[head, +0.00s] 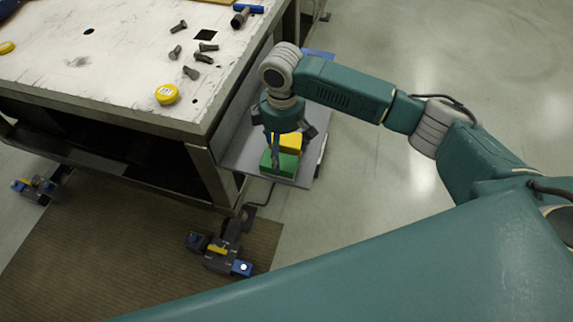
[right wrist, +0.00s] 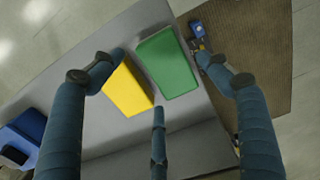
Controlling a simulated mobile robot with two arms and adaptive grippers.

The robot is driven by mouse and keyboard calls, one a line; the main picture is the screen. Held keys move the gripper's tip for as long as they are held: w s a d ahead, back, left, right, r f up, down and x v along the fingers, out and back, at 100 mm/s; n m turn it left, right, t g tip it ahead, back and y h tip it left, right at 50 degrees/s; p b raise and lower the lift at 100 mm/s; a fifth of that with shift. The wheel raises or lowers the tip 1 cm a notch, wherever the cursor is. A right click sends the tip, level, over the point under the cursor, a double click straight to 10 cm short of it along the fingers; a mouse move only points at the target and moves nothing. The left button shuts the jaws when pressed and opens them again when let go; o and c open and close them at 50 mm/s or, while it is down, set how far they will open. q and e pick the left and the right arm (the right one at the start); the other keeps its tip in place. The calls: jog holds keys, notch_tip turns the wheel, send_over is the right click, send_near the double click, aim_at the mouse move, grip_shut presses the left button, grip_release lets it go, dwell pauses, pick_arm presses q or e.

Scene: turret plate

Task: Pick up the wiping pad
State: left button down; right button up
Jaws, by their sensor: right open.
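A yellow block (right wrist: 127,88) and a green block (right wrist: 166,63) lie side by side on a grey side shelf; which one is the wiping pad I cannot tell. In the head view the yellow block (head: 287,142) sits just behind the green block (head: 280,164). My right gripper (head: 285,142) is open, pointing down over the blocks. In the right wrist view its fingers (right wrist: 158,95) are spread on both sides of the pair, with nothing held between them. Whether any finger touches a block I cannot tell. My left gripper is not in view.
The grey shelf (head: 238,150) adjoins a worn white worktable (head: 120,60) with several bolts and yellow tape measures. A blue item (right wrist: 22,135) lies at the shelf's other end. A brown mat (head: 120,250) and clamp-like feet (head: 222,250) are on the floor below.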

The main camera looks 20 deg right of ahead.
aim_at(286, 159)
jog(key=f, duration=0.3)
jog(key=f+p, duration=0.1)
jog(key=shift+s+d+f, duration=0.2)
jog(key=shift+d, duration=0.2)
jog(key=shift+f, duration=0.5)
jog(key=c, duration=1.1)
